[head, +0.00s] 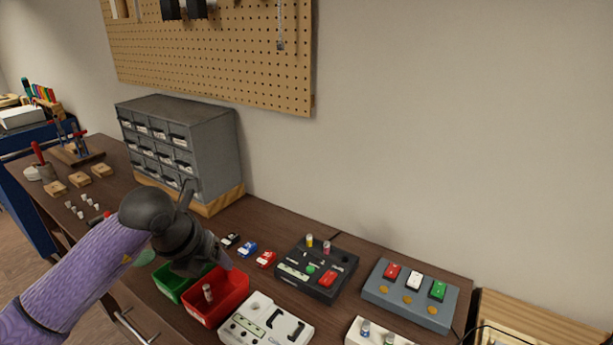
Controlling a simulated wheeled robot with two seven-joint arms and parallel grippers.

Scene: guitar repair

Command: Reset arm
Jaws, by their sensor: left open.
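My left arm comes in from the lower left in a purple sleeve. Its dark left gripper (208,262) is open and points down over the green bin (172,284) and the left edge of the red bin (226,300). It hides part of both bins. I see nothing between its fingers, though the fingertips are small and dark against the bins. A small pale cylinder (208,292) with a reddish part stands in the red bin. My right gripper is not in view.
Behind the arm stands a grey drawer cabinet (212,150). Right of the bins are a black pedal box (335,283), a white box (262,325) and a grey box (405,310) with coloured switches. Small black, blue and red parts lie between. A pegboard (220,60) hangs above.

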